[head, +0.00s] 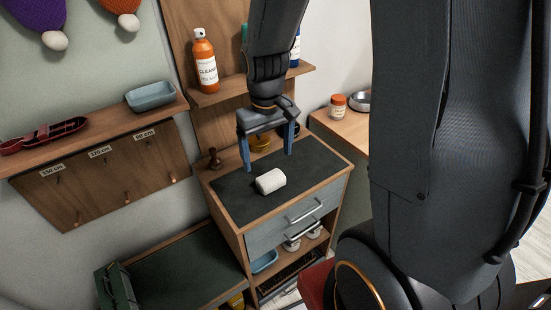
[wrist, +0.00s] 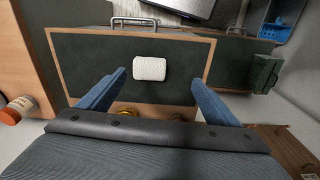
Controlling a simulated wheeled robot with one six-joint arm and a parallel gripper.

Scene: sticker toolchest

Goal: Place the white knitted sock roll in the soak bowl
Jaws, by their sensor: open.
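The white knitted sock roll (head: 270,181) lies on its side on the dark top of the tool chest (head: 232,188). It also shows in the wrist view (wrist: 150,68), just beyond and between my fingertips. My gripper (head: 268,162) is open and empty, its blue fingers pointing down above the chest top behind the roll; the wrist view shows them spread (wrist: 157,79). I cannot tell for sure which vessel is the soak bowl. A metal bowl (head: 361,101) stands on the right-hand bench, partly hidden by my arm. A blue bowl (head: 264,262) sits in the chest's lower shelf.
A yellow item (head: 260,142) and a small wooden stamp-like object (head: 215,159) stand at the back of the chest top. An orange cleaner bottle (head: 205,60) is on the shelf above. A jar (head: 338,106) stands beside the metal bowl. The chest top around the roll is clear.

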